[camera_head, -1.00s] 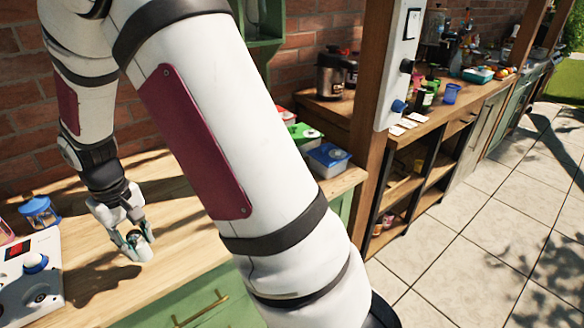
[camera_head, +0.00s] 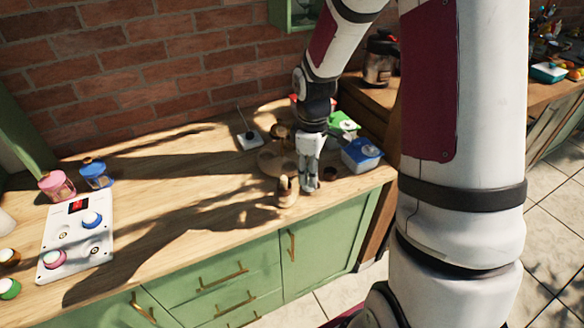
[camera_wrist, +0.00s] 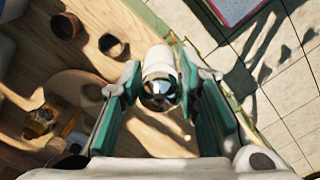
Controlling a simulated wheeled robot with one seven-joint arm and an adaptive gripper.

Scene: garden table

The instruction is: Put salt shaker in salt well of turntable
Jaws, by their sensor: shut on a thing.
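My gripper (camera_head: 309,176) points down over the right part of the wooden table, close to its front edge. In the wrist view its green-padded fingers (camera_wrist: 161,90) are shut on the salt shaker (camera_wrist: 158,64), a pale body with a shiny metal end. In the head view the fingers mostly hide the shaker. The round wooden turntable (camera_head: 268,160) lies just left of and behind my gripper. It also shows at the lower left of the wrist view (camera_wrist: 68,88). I cannot tell which well is the salt well.
A small wooden piece (camera_head: 286,192) stands left of my gripper. A white control panel (camera_head: 78,237) and two jars are far left. The table's middle is mostly clear.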

